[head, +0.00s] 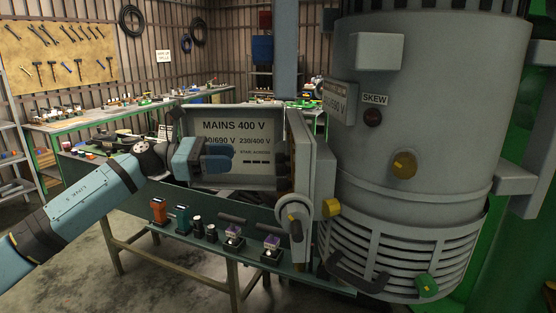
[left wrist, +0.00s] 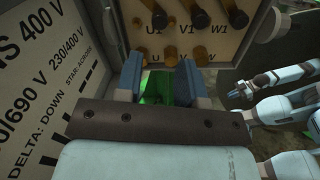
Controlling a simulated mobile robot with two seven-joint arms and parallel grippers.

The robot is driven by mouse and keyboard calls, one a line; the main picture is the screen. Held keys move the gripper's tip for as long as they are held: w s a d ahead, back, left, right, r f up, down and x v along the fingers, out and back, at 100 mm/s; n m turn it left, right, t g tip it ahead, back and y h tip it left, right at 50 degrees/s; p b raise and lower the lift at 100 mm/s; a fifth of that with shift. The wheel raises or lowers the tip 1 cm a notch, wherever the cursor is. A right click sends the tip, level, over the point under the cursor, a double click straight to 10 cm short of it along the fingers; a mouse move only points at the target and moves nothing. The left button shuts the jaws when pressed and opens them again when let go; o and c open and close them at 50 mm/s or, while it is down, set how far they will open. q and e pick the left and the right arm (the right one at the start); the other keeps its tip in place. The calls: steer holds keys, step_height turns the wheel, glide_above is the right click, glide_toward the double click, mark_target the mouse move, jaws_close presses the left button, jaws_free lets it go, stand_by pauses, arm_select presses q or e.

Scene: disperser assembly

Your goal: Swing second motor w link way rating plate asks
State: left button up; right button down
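The open terminal box (head: 322,175) is on the side of the large grey motor (head: 430,110). Its lid (head: 225,115) reads MAINS 400 V, with 230/400 V and a partly covered /690 V line. In the left wrist view, the lid (left wrist: 50,90) reads DELTA: DOWN, STAR: ACROSS. The terminal board (left wrist: 205,40) shows U1, V1, W1 and brass posts (left wrist: 200,18); link positions are unclear. The motor's rating plate (head: 338,100) partly reads /690 V. My left gripper (head: 228,156) is open before the board, its blue fingers apart (left wrist: 158,82). My right gripper (left wrist: 236,93) appears small; its opening is unclear.
Tool benches stand behind.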

mark_target(279, 157)
arm_select(q)
steer(key=d, duration=0.4)
steer(key=w+d+p, duration=0.1)
steer(key=d, duration=0.3)
steer(key=d+p, duration=0.1)
steer(key=d, duration=0.3)
steer(key=shift+w, duration=0.2)
steer(key=shift+a, duration=0.1)
jaws_close()
